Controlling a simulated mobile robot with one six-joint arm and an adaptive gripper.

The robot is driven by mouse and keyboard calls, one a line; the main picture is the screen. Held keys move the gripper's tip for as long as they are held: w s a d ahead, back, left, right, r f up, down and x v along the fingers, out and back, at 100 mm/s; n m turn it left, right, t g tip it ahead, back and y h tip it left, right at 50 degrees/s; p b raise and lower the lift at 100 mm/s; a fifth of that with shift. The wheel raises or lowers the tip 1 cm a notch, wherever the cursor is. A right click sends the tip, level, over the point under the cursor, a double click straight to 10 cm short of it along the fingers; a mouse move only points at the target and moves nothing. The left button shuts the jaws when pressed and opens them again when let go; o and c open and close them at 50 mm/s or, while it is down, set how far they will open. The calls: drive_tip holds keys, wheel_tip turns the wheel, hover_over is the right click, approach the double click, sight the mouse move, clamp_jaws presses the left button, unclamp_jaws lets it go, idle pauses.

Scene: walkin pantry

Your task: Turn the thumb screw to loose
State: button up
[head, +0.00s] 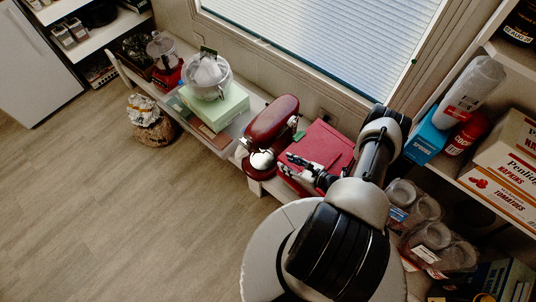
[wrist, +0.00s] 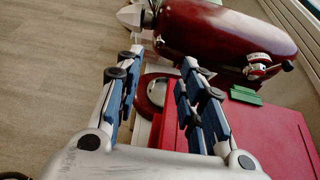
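A dark red stand mixer (head: 272,118) stands on the low shelf under the window. Its head also fills the top of the wrist view (wrist: 205,35). A small round silver fitting (wrist: 258,66) with a dark knob (wrist: 287,66) beside it sits on the side of the head. I cannot tell for sure whether this is the thumb screw. My gripper (head: 298,163) is just right of the mixer in the head view. In the wrist view my gripper (wrist: 160,68) has its fingers apart with nothing held, over the mixer's round base (wrist: 154,92), not touching the knob.
A red box (head: 326,146) lies right of the mixer, close under my gripper. A small green piece (wrist: 245,95) is by the mixer.

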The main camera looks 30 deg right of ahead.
sight(264, 152)
drive_tip(key=b+x, duration=0.3)
drive_tip(key=x, duration=0.9)
drive_tip(key=shift+r, duration=0.1)
clamp_jaws()
